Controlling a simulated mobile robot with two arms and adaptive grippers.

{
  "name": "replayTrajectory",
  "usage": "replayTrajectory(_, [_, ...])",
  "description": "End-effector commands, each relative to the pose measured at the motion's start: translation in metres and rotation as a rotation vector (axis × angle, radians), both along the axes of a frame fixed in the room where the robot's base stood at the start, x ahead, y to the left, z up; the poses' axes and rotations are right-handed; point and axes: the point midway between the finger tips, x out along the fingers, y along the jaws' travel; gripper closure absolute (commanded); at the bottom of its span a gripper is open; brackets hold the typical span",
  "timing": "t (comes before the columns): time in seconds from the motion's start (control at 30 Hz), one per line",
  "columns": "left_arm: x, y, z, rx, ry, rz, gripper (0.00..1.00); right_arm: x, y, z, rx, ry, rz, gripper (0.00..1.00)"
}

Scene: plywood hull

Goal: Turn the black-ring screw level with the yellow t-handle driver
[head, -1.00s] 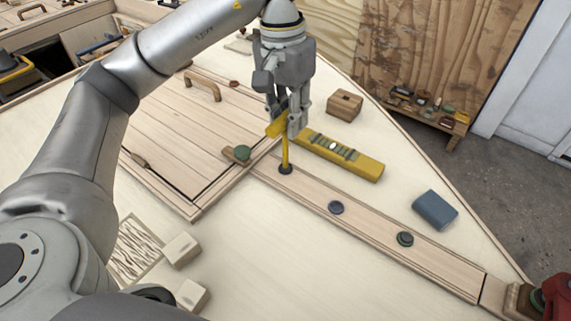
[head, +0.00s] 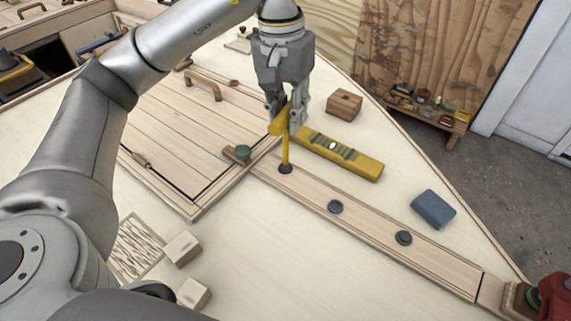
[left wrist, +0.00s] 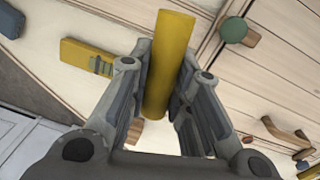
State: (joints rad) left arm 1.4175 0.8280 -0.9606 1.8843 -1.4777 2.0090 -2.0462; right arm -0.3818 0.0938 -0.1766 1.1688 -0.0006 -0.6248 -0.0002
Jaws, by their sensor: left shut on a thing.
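The yellow t-handle driver (head: 285,147) stands about upright, its shaft tip at the black-ring screw (head: 285,169) at the far end of the long wooden strip (head: 370,227). My left gripper (head: 287,115) is above it, shut on the yellow crossbar. In the left wrist view the crossbar (left wrist: 170,60) lies between the two fingers. The tip covers the screw's slot, so I cannot tell how level it is. Two other screws sit along the strip, one with a bluish-grey ring (head: 335,206) and one with a dark green ring (head: 404,238). My right gripper is out of view.
A yellow spirit level (head: 350,160) lies just right of the driver. A wooden block (head: 344,103) and a blue-grey box (head: 433,209) lie beyond the strip. A green knob on a wooden latch (head: 242,152) is close left, beside the plank hatch (head: 180,140).

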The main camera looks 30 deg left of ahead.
Motion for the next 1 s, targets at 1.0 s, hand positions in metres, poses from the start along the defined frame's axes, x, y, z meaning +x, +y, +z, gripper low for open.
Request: replayTrajectory(1.0, [-0.0087,0.0065,0.0008,0.001,-0.001,1.202,1.0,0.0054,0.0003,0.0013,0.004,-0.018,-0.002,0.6])
